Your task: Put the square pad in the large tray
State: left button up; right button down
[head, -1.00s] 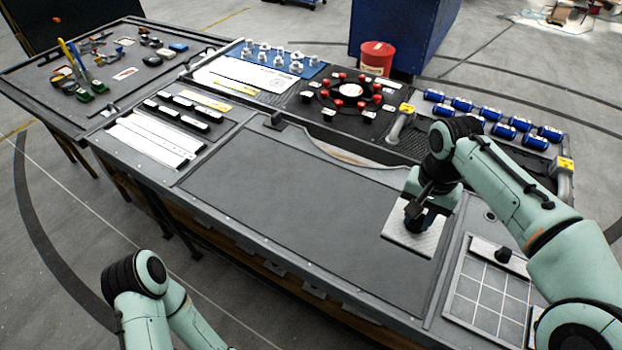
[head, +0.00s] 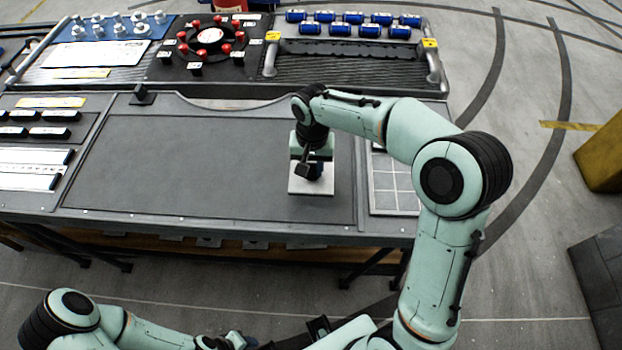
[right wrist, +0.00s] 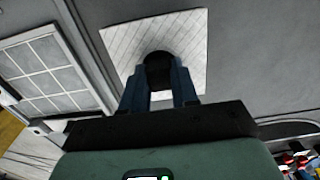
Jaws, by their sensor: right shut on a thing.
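The square pad (head: 299,186) is a pale, thin square with a dark knob on top. My right gripper (head: 314,172) is shut on this knob. The right wrist view shows the pad's quilted surface (right wrist: 128,52) and its black knob between the blue fingers (right wrist: 158,78). The pad is over the right end of the wide grey recessed panel (head: 190,165), which looks like the large tray. I cannot tell whether the pad touches it. My left gripper (head: 224,342) shows only partly at the bottom edge; its fingers are unclear.
A grid-marked panel (head: 392,192) lies right of the pad. Behind are a handled black tray (head: 350,70), several blue cylinders (head: 340,29) and a ring of red knobs (head: 210,38). White strips (head: 30,168) lie at left. The grey panel's middle is clear.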

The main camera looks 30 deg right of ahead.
aim_at(311, 178)
notch_tip(311, 178, down, 6)
jog(key=shift+r, duration=0.1)
dwell(0.4)
jog(key=c, duration=0.8)
grip_release()
jog(key=shift+r, duration=0.15)
notch_tip(311, 178, up, 12)
jog(key=shift+f+p, duration=0.1)
jog(key=shift+p, duration=0.35)
